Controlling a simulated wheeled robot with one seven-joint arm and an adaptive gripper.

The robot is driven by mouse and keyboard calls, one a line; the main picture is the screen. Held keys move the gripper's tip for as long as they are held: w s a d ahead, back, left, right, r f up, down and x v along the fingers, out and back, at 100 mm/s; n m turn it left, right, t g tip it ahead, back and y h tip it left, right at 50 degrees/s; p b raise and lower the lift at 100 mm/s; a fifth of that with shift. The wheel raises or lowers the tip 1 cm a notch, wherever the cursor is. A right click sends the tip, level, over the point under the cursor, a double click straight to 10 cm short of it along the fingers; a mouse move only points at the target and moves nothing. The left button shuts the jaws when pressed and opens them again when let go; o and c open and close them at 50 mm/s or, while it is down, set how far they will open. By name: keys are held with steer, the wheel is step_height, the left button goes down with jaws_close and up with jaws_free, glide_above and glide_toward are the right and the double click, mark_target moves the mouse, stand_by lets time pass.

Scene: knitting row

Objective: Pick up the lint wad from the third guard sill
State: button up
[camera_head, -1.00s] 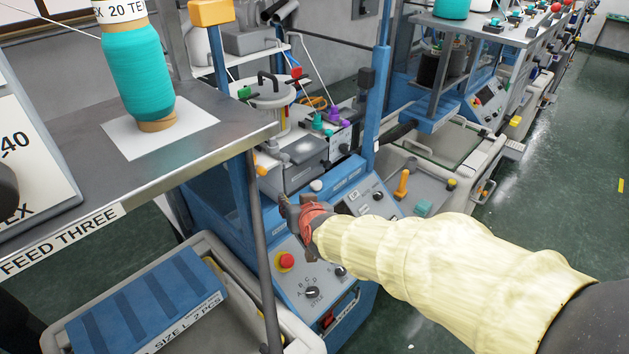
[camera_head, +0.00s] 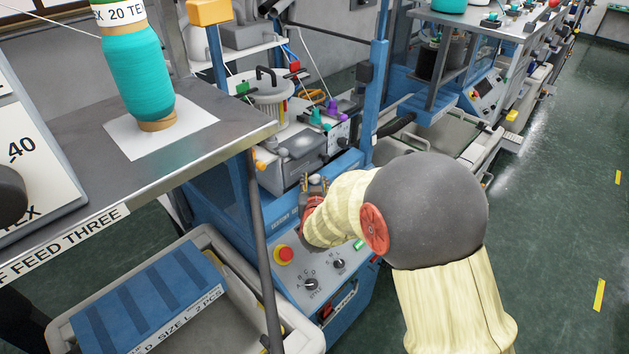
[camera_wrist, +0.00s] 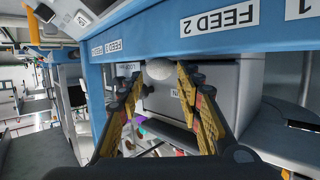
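The lint wad is a small pale grey lump. In the wrist view the wad (camera_wrist: 159,69) shows at the edge of the blue guard sill (camera_wrist: 150,38), between the tips of my gripper (camera_wrist: 159,76). The two fingers stand apart on either side of it, and contact cannot be made out. In the head view my gripper (camera_head: 314,184) reaches down to the blue sill (camera_head: 285,216) of the near machine, fingers pointing away. The pale wad (camera_head: 315,179) barely shows between the fingertips there.
A grey box (camera_head: 292,168) stands just behind the sill. A control panel with a red button (camera_head: 284,254) lies below my gripper. A metal table (camera_head: 215,140) with a teal yarn cone (camera_head: 140,70) and a bin (camera_head: 245,290) are at left. Green floor at right is clear.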

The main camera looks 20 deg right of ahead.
steer(key=shift+x, duration=0.85)
steer(key=shift+r, duration=0.1)
steer(key=c, duration=0.4)
steer(key=shift+c, duration=0.2)
